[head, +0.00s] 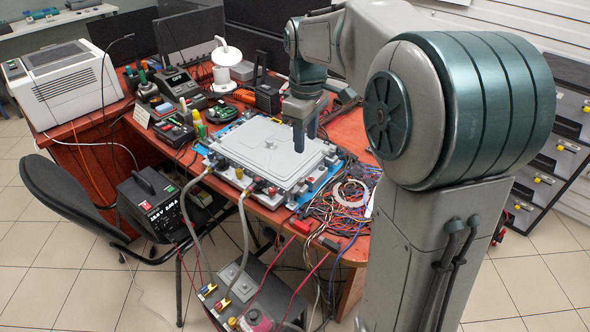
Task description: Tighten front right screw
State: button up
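A light grey flat unit (250,153) lies on the red-brown table, on a blue mat or frame. Small coloured fittings sit along its front edge, among them a reddish one (271,191) near the front right corner. I cannot make out single screws at this size. My gripper (304,143) points down over the right part of the unit, toward its back right. Its dark fingers look close together; I cannot tell whether they are open or shut, or whether the tips touch the unit.
Two grey hoses (245,230) run from the unit's front down to a grey box (262,292) on the floor. Tangled cables (340,205) lie right of the unit. Tools and meters (180,88) crowd the table's left. A black chair (70,200) stands at the left.

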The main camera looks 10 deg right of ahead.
aim_at(302, 179)
jog(key=shift+n, duration=0.9)
jog(key=w+f+b, duration=0.1)
jog(key=f, duration=0.4)
jog(key=w+f+b, duration=0.1)
jog(key=f, duration=0.4)
jog(key=w+f+b, duration=0.1)
jog(key=f, duration=0.4)
jog(key=shift+w+f, duration=0.25)
jog(key=shift+w, duration=0.05)
jog(key=shift+d, duration=0.1)
jog(key=shift+c, duration=0.3)
grip_shut()
